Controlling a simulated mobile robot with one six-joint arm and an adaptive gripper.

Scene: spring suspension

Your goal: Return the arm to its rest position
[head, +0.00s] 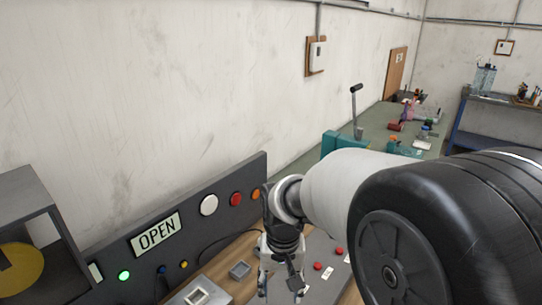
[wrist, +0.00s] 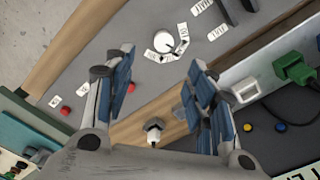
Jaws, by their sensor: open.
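My gripper (head: 281,286) points down over the workbench in the head view, in front of the dark control panel. In the wrist view its two blue-padded fingers (wrist: 160,72) stand wide apart with nothing between them. My arm reaches in from the right in the head view and hides part of the bench behind it.
The dark panel (head: 110,245) carries an OPEN sign (head: 156,235), a lit green button (head: 124,276) and white, red and orange buttons. A grey box (head: 20,220) stands at left. Below the gripper, a grey plate bears a white dial (wrist: 163,42). A green block (wrist: 294,68) is at right.

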